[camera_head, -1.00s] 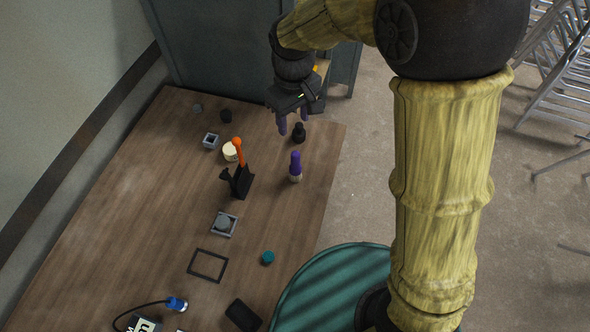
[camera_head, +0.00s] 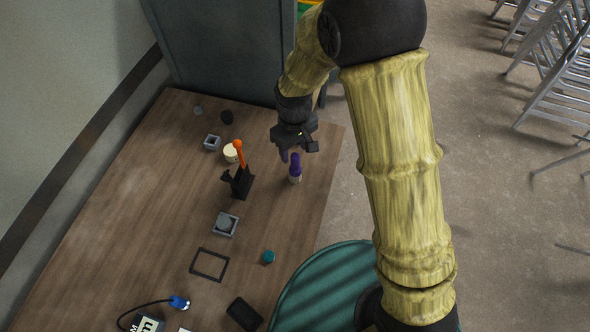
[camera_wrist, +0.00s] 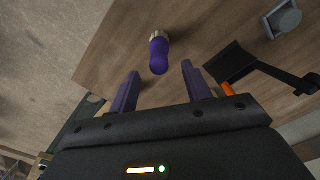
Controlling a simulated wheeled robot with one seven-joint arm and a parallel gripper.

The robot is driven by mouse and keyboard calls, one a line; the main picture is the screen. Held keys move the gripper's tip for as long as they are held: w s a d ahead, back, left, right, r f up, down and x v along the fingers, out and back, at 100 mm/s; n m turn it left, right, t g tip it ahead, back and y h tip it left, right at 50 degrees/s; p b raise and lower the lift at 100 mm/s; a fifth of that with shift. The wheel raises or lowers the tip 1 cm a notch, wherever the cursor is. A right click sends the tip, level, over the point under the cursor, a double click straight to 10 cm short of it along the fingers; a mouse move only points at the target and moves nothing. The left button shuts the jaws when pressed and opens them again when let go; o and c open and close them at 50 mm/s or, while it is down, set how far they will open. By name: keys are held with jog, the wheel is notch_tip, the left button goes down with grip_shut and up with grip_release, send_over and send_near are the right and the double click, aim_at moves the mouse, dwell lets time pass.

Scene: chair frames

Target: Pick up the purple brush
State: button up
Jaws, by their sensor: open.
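The purple brush (camera_head: 295,168) stands upright near the right edge of the wooden table, with its pale bristle end down. It also shows in the wrist view (camera_wrist: 159,54), just beyond and between my fingertips. My gripper (camera_head: 290,153) is above and close to the brush, on its far side in the head view. In the wrist view my gripper (camera_wrist: 158,72) has its two purple fingers spread apart with nothing between them.
A black stand with an orange-tipped tool (camera_head: 241,180) is left of the brush, with a cream round item (camera_head: 231,153) behind it. A grey square holder (camera_head: 225,224) and a teal cap (camera_head: 268,257) lie nearer. A tall grey cabinet (camera_head: 225,50) stands behind the table (camera_head: 130,200).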

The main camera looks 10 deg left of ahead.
aim_at(295, 161)
jog(key=shift+f, duration=0.65)
jog(key=shift+f, duration=0.1)
jog(key=shift+f+p, duration=1)
jog(key=shift+f, duration=1.55)
grip_shut()
